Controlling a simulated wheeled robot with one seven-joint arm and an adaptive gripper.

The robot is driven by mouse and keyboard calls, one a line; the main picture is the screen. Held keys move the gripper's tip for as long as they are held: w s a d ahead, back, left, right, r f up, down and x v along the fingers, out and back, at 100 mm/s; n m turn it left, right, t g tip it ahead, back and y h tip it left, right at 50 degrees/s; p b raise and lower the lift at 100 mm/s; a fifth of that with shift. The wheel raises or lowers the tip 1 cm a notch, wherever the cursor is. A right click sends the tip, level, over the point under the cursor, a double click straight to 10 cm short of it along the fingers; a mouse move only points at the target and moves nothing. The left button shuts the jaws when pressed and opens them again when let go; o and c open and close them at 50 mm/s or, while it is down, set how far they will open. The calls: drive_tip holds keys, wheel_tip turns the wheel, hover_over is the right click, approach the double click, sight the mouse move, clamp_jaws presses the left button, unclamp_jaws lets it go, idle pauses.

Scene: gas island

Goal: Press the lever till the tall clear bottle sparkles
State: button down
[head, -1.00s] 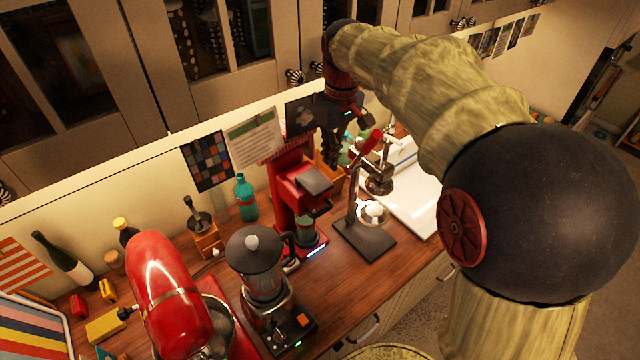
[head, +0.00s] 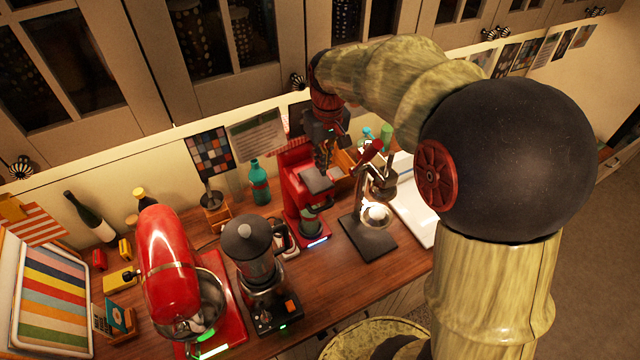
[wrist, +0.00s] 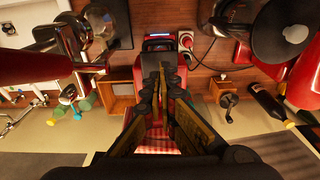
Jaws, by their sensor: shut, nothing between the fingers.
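A red sparkling-water machine (head: 296,190) stands on the wooden counter with a dark, flat lever (head: 315,180) at its top front. My gripper (head: 325,166) is shut and empty, pointing down over the machine's top, close to the lever. I cannot tell whether it touches.
A black stand press with a red handle (head: 370,153) stands close on the right. A teal bottle (head: 259,183) is behind left. A coffee grinder (head: 250,255) and a red mixer (head: 168,260) stand left. Cabinets (head: 230,60) hang above.

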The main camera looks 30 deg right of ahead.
sight(322, 186)
drive_tip(key=shift+d, duration=0.15)
drive_tip(key=shift+f, duration=0.3)
drive_tip(key=shift+w+f+b, duration=0.2)
drive_tip(key=shift+f+b, duration=0.85)
drive_tip(key=shift+f, duration=0.55)
drive_tip(key=shift+w+f+b, duration=0.15)
drive_tip(key=shift+f+b, duration=0.9)
drive_tip(key=shift+f, duration=0.5)
drive_tip(key=shift+f, duration=0.1)
